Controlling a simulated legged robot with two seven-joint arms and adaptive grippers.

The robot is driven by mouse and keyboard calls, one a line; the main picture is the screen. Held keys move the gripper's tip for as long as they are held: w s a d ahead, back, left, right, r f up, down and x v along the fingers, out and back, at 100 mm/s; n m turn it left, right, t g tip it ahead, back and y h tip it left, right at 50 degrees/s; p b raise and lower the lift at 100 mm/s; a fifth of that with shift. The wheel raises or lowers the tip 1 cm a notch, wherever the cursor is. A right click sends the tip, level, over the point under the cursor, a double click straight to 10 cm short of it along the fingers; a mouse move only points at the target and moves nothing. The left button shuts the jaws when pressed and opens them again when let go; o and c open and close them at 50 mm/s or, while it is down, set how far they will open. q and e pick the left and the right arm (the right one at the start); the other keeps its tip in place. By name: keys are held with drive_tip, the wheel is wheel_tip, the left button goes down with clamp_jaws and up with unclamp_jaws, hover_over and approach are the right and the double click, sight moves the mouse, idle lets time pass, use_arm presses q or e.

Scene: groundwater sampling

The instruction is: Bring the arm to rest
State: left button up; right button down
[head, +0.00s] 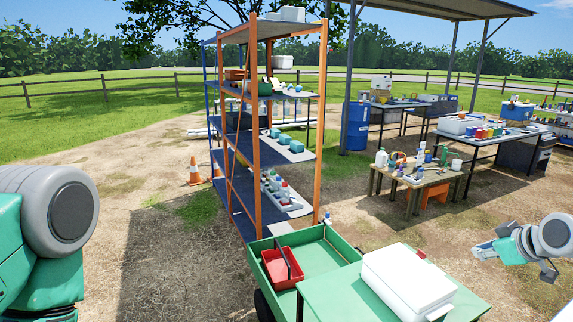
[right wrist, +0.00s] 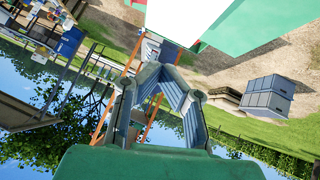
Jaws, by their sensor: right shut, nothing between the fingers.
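My right gripper (head: 484,250) is in the air at the right of the head view, to the right of the green cart. Its fingers are together and hold nothing. In the right wrist view the same gripper (right wrist: 162,72) shows its ridged fingers meeting at the tips. My left arm shows only as a grey and green link at the left edge of the head view. The left gripper is out of the picture.
A green cart (head: 330,237) stands in front with a white box (head: 408,282) and a red tray (head: 270,270). An orange and blue shelf rack (head: 258,130) stands behind it. A small wooden table (head: 432,182) is beyond my right gripper. Traffic cones (head: 194,172) stand left of the rack.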

drive_tip(key=s+a+f+m+g, duration=0.3)
drive_tip(key=s+a+f+g, duration=0.2)
drive_tip(key=s+a+f, duration=1)
drive_tip(key=s+a+f+m+g, duration=0.1)
drive_tip(key=s+f+g, duration=0.15)
drive_tip(key=s, duration=0.65)
drive_tip(key=s+f+m+g+h, duration=0.1)
drive_tip(key=s+f, duration=0.3)
drive_tip(key=s, duration=0.5)
drive_tip(key=s+a+f+m+g, duration=0.1)
drive_tip(key=s+f, duration=0.3)
drive_tip(key=s, duration=0.4)
use_arm(q)
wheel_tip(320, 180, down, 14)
drive_tip(key=b, duration=1.4)
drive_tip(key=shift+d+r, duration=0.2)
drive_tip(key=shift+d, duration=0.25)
use_arm(e)
wheel_tip(320, 180, down, 13)
drive_tip(key=w+a+n, duration=0.1)
drive_tip(key=w, duration=0.1)
drive_tip(key=shift+w+t, duration=0.3)
drive_tip(key=shift+t, duration=0.05)
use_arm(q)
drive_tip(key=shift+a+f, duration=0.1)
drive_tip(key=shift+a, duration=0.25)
use_arm(e)
drive_tip(key=shift+a+r, duration=0.2)
drive_tip(key=shift+a, duration=0.15)
